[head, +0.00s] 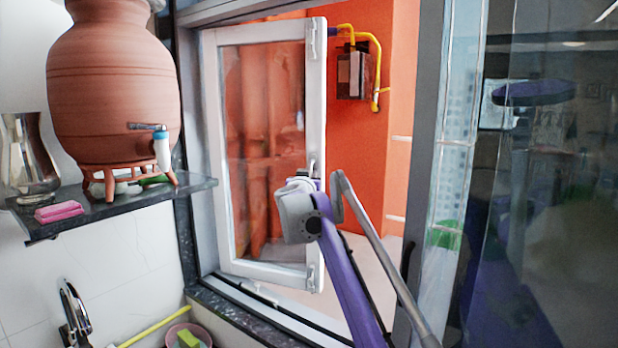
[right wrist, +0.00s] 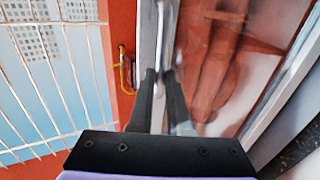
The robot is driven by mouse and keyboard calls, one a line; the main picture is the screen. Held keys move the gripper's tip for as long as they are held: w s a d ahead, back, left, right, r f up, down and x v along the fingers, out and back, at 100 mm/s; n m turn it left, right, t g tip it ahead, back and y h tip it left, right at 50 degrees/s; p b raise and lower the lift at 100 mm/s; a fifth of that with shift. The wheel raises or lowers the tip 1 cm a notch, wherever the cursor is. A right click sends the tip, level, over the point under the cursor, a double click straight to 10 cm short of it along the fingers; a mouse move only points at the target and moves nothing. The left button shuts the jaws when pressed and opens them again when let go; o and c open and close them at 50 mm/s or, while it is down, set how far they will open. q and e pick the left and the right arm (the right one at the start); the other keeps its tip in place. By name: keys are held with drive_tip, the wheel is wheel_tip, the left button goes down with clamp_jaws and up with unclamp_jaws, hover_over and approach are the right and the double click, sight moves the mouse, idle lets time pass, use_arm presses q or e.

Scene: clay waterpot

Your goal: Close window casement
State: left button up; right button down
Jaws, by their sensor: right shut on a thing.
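The window casement (head: 316,105) is a white-framed glass panel, swung open outward within the window frame (head: 208,190). Its handle (head: 312,160) is at mid-height on the casement's free edge. My right gripper (right wrist: 162,76) is at that edge, its fingers close together on the handle (right wrist: 163,35) in the right wrist view. In the head view my purple arm reaches through the opening and its grey wrist hides the fingers. My left gripper is not in view.
A clay waterpot (head: 113,85) with a tap stands on a dark shelf (head: 60,226) at the left, beside a metal jug (head: 30,155) and a pink sponge (head: 59,211). A faucet (head: 75,312) is below. A dark-framed glass pane (head: 540,200) fills the right side.

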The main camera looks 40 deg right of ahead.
drive_tip(key=shift+a, duration=0.15)
idle(0.5)
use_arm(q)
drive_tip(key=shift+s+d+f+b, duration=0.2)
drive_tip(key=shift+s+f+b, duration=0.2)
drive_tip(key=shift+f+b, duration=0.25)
use_arm(e)
drive_tip(key=a, duration=1)
drive_tip(key=shift+s+a, duration=0.3)
drive_tip(key=shift+a, duration=0.1)
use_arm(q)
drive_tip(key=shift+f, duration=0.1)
use_arm(e)
drive_tip(key=c, duration=1.3)
unclamp_jaws()
drive_tip(key=shift+a, duration=0.1)
drive_tip(key=o, duration=0.4)
drive_tip(key=shift+w+a, duration=0.25)
drive_tip(key=shift+a, duration=0.05)
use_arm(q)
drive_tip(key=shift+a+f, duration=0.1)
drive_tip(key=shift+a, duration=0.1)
use_arm(e)
drive_tip(key=shift+o, duration=0.2)
drive_tip(key=shift+s+d, duration=0.1)
drive_tip(key=shift+d, duration=0.05)
